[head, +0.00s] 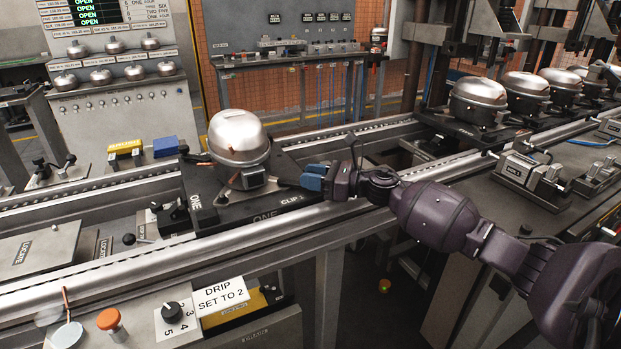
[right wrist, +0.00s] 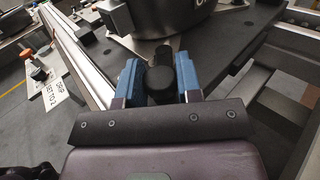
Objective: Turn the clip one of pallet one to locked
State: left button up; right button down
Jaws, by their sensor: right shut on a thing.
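Pallet one (head: 225,213) is a dark plate on the rail line, marked ONE and CLIP 1 on its near side. A silver-domed compressor (head: 238,135) stands upright on it; its dark lower body (right wrist: 165,18) shows at the top of the right wrist view. My right gripper (head: 314,178) reaches in from the right to the pallet's corner by the CLIP 1 label. In the right wrist view its blue fingers are shut on the round black knob of clip one (right wrist: 160,84). In the head view the fingers hide most of this clip. My left gripper is not in view.
The near metal rail (head: 180,258) runs just in front of the pallet. A dial panel with a DRIP SET TO 2 card (head: 221,296) is below it. More compressors (head: 478,95) stand at the back right. A yellow block (head: 124,149) and a blue block (head: 165,146) lie left.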

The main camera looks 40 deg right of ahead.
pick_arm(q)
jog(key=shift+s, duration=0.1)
pick_arm(e)
jog(key=c, duration=0.8)
grip_release()
jog(key=p+v, duration=0.1)
jog(key=v, duration=0.9)
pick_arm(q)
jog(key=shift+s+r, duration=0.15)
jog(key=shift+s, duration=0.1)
pick_arm(e)
jog(key=shift+s+d, duration=0.3)
jog(key=shift+s, duration=0.05)
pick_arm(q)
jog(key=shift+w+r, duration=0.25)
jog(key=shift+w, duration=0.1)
